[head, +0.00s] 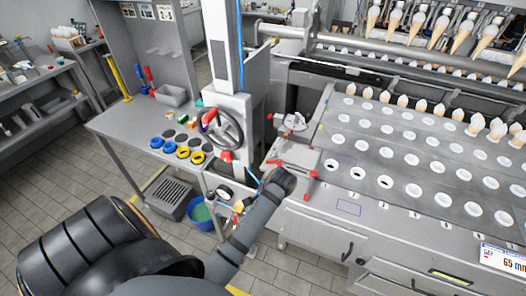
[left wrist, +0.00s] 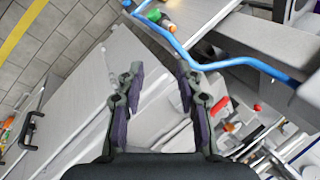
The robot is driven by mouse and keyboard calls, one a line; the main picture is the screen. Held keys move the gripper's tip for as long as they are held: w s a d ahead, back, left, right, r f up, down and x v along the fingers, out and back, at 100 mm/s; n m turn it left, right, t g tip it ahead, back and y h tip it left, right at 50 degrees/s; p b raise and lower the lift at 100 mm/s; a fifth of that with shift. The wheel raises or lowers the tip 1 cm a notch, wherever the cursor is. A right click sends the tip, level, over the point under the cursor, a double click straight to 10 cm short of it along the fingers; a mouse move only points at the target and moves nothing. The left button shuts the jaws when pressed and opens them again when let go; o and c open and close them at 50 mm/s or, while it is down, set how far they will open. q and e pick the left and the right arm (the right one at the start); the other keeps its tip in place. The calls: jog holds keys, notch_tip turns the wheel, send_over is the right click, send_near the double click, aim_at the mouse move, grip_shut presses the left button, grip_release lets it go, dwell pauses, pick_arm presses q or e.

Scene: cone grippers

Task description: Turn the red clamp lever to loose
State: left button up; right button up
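A red lever-like part (head: 310,185) sits on the front left corner of the grey machine table in the head view, with a smaller red part (head: 275,162) to its left. I cannot tell for sure which is the clamp lever. My left arm reaches up to this corner, its wrist beside the red parts; its fingers are not clear there. In the left wrist view my left gripper (left wrist: 160,80) is open and empty, over grey metal surfaces. Small red parts (left wrist: 230,127) show right of the fingers. My right gripper is not in view.
A blue hose (left wrist: 205,65) runs close by the fingertips. A handwheel (head: 220,128) on a white column stands left of the table. A blue bucket (head: 203,218) is on the floor. Rows of holes and several cones fill the machine table.

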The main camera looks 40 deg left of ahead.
aim_at(272, 162)
pick_arm(q)
jog(key=w+r, duration=0.1)
jog(key=w, duration=0.1)
jog(key=w+r+m+y, duration=0.1)
jog(key=w+r, duration=0.1)
jog(key=w, duration=0.1)
jog(key=w+r+m+y, duration=0.1)
jog(key=w+r, duration=0.1)
jog(key=w, duration=0.1)
jog(key=shift+w+d+r+g, duration=0.15)
jog(key=shift+r+g, duration=0.05)
jog(key=shift+g, duration=0.2)
jog(key=w+r+m+y, duration=0.1)
jog(key=w+r+m, duration=0.1)
jog(key=w+r, duration=0.25)
jog(key=p+x, duration=0.1)
jog(key=x, duration=0.9)
jog(key=shift+s+p, duration=0.2)
jog(key=shift+p, duration=0.2)
jog(key=shift+f, duration=0.4)
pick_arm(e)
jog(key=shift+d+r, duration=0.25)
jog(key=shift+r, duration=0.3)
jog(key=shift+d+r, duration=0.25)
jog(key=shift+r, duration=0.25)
pick_arm(q)
grip_shut()
